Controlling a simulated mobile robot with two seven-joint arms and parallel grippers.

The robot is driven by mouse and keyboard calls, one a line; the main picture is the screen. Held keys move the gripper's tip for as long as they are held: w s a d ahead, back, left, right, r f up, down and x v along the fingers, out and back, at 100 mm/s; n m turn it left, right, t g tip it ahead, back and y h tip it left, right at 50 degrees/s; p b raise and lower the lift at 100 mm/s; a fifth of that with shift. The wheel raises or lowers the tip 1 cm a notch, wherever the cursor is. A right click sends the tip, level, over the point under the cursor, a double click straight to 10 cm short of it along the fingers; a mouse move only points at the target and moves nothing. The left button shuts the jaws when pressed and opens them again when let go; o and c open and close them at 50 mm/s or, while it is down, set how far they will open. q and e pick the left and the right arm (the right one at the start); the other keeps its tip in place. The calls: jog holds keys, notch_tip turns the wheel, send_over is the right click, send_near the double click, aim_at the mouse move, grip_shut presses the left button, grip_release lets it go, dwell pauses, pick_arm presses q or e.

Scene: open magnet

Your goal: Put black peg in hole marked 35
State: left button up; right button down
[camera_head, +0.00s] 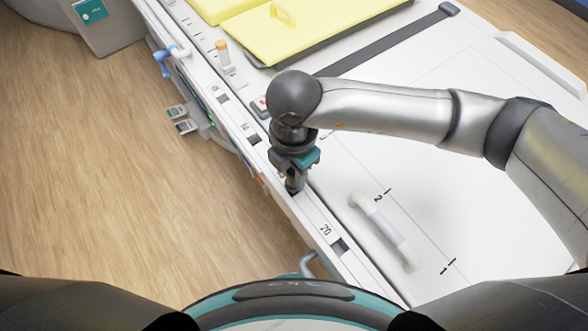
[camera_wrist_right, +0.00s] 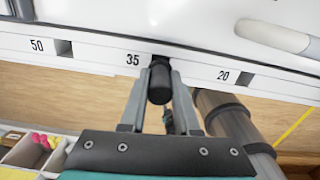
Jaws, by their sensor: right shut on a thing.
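My right gripper (camera_head: 294,184) is over the white rail (camera_head: 315,213) along the table's edge. In the right wrist view its two fingers (camera_wrist_right: 158,92) are shut on a black peg (camera_wrist_right: 159,84). The peg's far end meets the dark square hole marked 35 (camera_wrist_right: 160,61), covering most of it. The number 35 (camera_wrist_right: 133,59) shows just left of the hole. I cannot tell whether the peg's tip is inside the hole or just above it. In the head view the gripper hides most of the peg. My left gripper is not in view.
Empty holes marked 50 (camera_wrist_right: 64,48) and 20 (camera_wrist_right: 246,79) lie either side along the rail. A white curved handle (camera_head: 384,232) is on the white table. Yellow pads (camera_head: 300,30) lie at the back. An orange-capped vial (camera_head: 222,52) stands on the rail farther back.

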jog(key=shift+f+b, duration=0.85)
jog(key=shift+f, duration=0.3)
jog(key=c, duration=0.6)
grip_release()
jog(key=shift+o, duration=0.2)
jog(key=shift+r, duration=0.1)
notch_tip(320, 180, up, 15)
jog(key=p, duration=0.1)
jog(key=shift+p, duration=0.4)
